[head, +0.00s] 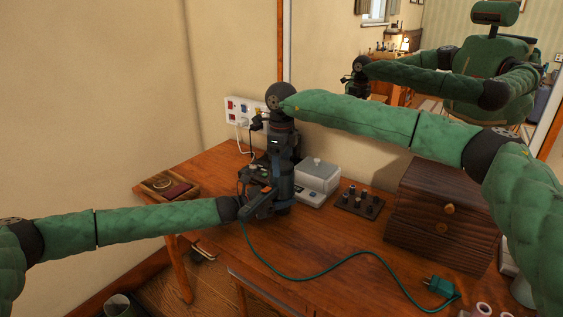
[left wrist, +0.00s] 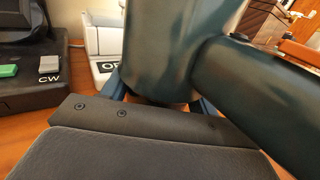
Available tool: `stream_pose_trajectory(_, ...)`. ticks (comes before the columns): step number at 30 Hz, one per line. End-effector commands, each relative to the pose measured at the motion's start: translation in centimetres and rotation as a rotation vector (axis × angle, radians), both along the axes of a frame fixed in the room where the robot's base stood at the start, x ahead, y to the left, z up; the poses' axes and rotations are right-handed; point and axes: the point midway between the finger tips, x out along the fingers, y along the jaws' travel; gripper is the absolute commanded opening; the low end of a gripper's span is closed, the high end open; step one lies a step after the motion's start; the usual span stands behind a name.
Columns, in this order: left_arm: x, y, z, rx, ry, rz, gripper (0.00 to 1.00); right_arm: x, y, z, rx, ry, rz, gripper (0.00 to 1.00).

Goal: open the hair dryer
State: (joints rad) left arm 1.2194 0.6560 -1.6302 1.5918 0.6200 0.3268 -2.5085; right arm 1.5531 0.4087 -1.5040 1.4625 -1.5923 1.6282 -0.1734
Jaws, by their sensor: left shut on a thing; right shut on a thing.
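The hair dryer (head: 260,210) is dark teal, with a teal cord leaving its lower end. It is held over the table between my two grippers, largely hidden by them in the head view. My left gripper (head: 256,194) reaches in from the left and is shut on it. My right gripper (head: 280,185) points down from above at the dryer and is shut on it; its fingertips are hard to make out. In the left wrist view the dryer (left wrist: 262,85) fills the upper right, with a thick upright part and a slanting part close against my left gripper (left wrist: 155,108).
The cord runs across the wooden table (head: 310,240) to a green plug (head: 440,287). A white device (head: 317,180), a dark knobbed rack (head: 360,203) and a drawer chest (head: 440,215) stand right. A small tray (head: 165,188) lies left; a wall socket (head: 243,110) and mirror are behind.

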Motion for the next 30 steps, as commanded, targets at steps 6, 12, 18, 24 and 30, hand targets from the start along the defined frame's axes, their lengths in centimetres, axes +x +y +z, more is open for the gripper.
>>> stream_pose_trajectory(6,-0.06,0.03,0.0,-0.001,-0.001,-0.001,0.0,0.15,-0.19,0.06,-0.001,-0.003,0.303,0.38)
stream_pose_trajectory(12,-0.07,0.02,-0.01,0.0,-0.002,-0.001,0.0,0.16,-0.21,0.1,-0.002,-0.003,0.589,0.38)
stream_pose_trajectory(18,-0.1,0.01,-0.02,0.0,-0.002,-0.002,0.0,0.16,-0.21,0.1,-0.002,-0.003,0.875,0.38)
stream_pose_trajectory(24,-0.14,-0.01,-0.03,0.0,-0.002,-0.003,0.0,0.15,-0.21,0.09,-0.002,-0.002,1.148,0.38)
stream_pose_trajectory(30,-0.16,-0.04,-0.03,0.0,-0.002,-0.003,0.0,0.15,-0.22,0.1,-0.001,-0.002,1.291,0.38)
